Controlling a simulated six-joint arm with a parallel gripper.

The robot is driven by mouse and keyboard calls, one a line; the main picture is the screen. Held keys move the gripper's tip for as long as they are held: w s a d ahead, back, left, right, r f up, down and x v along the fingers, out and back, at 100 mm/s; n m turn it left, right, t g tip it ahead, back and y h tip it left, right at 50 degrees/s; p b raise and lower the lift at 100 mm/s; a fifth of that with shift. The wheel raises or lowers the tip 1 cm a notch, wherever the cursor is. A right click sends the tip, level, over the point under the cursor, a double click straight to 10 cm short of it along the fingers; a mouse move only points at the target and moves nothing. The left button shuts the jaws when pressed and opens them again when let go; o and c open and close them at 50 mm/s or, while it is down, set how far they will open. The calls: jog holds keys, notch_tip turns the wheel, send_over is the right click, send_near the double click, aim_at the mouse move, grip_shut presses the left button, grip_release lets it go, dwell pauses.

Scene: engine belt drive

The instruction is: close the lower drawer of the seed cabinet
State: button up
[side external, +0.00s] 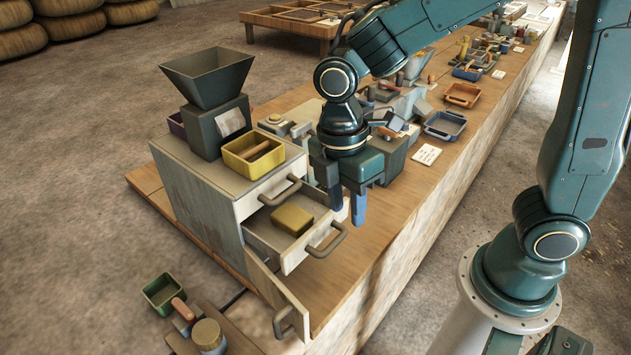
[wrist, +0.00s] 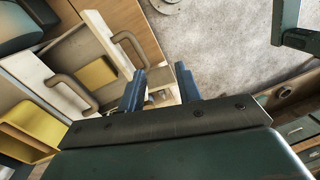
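The seed cabinet (side external: 200,205) is a pale box with a grey side. Its lower drawer (side external: 287,243) stands pulled out, with a curved brown handle (side external: 328,243) on its front and a yellow block (side external: 292,220) inside. The upper drawer front (side external: 265,196) above it looks shut. My gripper (side external: 347,207) points down beside the open drawer, near its handle, fingers apart and empty. In the wrist view, the drawer handle (wrist: 130,48) lies just up and left of my gripper (wrist: 160,78), and the yellow block (wrist: 95,76) shows behind the drawer front. Contact with the handle cannot be told.
A panel with a handle (side external: 272,290) stands swung out below the drawer. A yellow bin (side external: 253,155) and dark hopper (side external: 207,80) sit on the cabinet. Trays and tools, including a blue tray (side external: 445,126), crowd the bench behind. Bench top right of the drawer is clear.

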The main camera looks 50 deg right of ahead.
aim_at(331, 245)
jog(key=r+m+t, duration=0.1)
jog(key=m, duration=1)
jog(key=r+m+t, duration=0.1)
jog(key=m, duration=1)
jog(key=r+m+t, duration=0.1)
jog(key=m, duration=1)
jog(key=shift+s+a+r+m+t, duration=0.1)
jog(key=shift+s+r+m+t, duration=0.15)
jog(key=shift+s+m+t, duration=0.1)
jog(key=shift+x, duration=6.9)
jog(key=shift+a, duration=0.1)
jog(key=shift+c, duration=0.4)
